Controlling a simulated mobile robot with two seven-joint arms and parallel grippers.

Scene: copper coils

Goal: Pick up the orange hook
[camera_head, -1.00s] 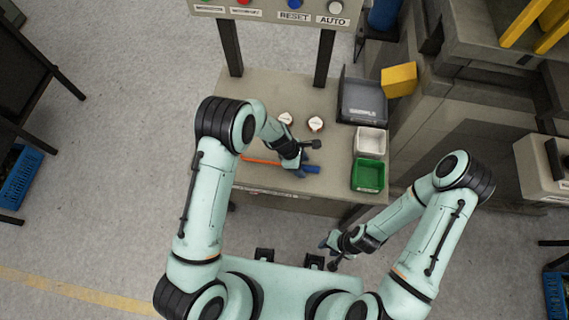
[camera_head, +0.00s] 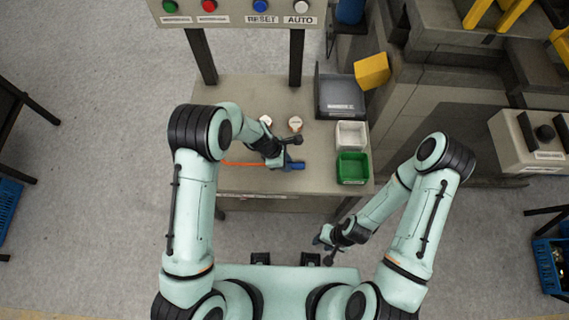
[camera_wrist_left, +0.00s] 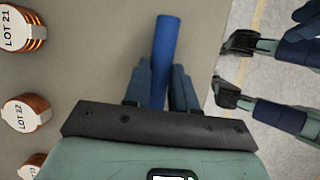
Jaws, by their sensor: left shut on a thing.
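The orange hook has a thin orange shaft (camera_head: 243,164) and a blue handle (camera_head: 297,166). It is over the front part of the table (camera_head: 325,195), with the shaft pointing left. I cannot tell whether it touches the tabletop. My left gripper (camera_head: 286,162) is shut on the blue handle. In the left wrist view the handle (camera_wrist_left: 164,50) runs between the two fingers of the gripper (camera_wrist_left: 159,82). The orange shaft is partly hidden by my left arm in the head view. My right gripper (camera_head: 321,239) hangs in front of the table, away from the hook; its jaws are too small to read.
Copper coils with white labels (camera_head: 296,124) stand behind the hook; the left wrist view shows several, including LOT 22 (camera_wrist_left: 25,115). Grey (camera_head: 341,110), white (camera_head: 351,142) and green bins (camera_head: 352,182) line the table's right side. A button panel (camera_head: 235,19) stands at the back.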

